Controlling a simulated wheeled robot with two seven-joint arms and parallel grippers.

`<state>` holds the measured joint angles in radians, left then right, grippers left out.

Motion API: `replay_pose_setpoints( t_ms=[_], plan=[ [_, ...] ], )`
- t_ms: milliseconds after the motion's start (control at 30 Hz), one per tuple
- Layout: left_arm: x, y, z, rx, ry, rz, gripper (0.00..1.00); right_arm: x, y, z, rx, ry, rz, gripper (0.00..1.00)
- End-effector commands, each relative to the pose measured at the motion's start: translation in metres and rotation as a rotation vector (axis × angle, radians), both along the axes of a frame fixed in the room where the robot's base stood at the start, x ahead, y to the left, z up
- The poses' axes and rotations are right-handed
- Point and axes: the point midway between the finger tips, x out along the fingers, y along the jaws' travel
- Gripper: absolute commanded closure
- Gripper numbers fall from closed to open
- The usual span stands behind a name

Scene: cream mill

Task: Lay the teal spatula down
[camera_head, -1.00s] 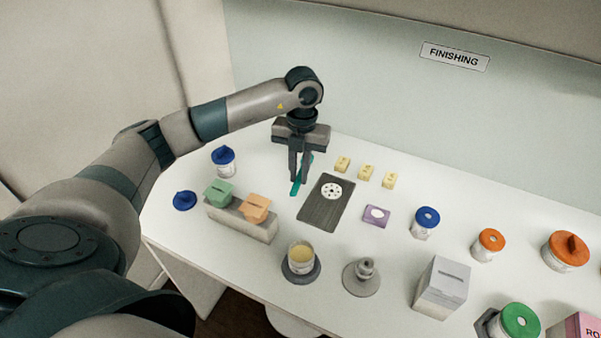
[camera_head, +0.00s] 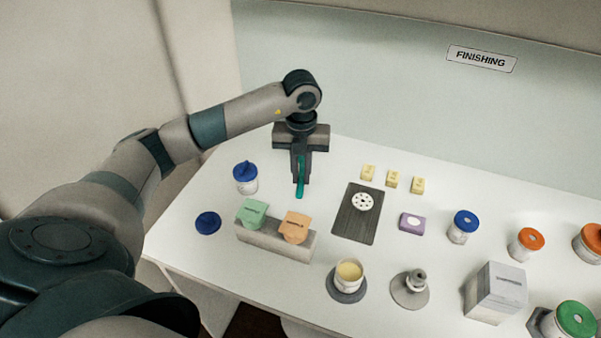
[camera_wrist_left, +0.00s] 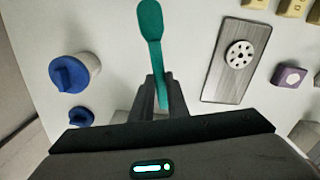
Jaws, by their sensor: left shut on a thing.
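The teal spatula (camera_head: 300,177) is held in my left gripper (camera_head: 300,178), which points down over the back left of the white table. In the left wrist view, the spatula (camera_wrist_left: 150,22) runs up from between the fingers (camera_wrist_left: 155,98), its broad end away from the gripper. The fingers are shut on its narrow handle. Whether the spatula touches the table is hard to tell. My right gripper is not in view.
A dark board (camera_head: 357,226) with a white perforated disc lies right of the gripper. A blue-lidded jar (camera_head: 246,178) stands left. A grey block (camera_head: 270,243) holding green and orange pieces is in front. Bare table surrounds the gripper.

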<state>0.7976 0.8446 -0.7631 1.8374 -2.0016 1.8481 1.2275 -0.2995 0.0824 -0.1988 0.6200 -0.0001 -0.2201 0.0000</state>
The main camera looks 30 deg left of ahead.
Motion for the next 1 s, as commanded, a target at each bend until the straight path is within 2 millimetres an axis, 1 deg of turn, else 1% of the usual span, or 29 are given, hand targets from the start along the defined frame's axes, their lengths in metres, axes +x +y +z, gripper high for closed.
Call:
replay_pose_setpoints(
  t_ms=[267, 467, 800, 1000],
  plan=[
    [0.000, 0.000, -0.004, 0.000, 0.001, -0.001, 1.00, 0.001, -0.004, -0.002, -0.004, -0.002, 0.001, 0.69],
    [0.000, 0.000, -0.016, 0.000, 0.002, -0.001, 1.00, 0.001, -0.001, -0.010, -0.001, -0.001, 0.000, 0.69],
    [0.000, 0.000, -0.042, 0.000, 0.001, -0.001, 1.00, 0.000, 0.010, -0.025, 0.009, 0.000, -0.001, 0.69],
    [0.000, 0.000, -0.049, 0.000, 0.000, -0.001, 1.00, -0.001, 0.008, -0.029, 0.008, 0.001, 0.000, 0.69]
  ],
)
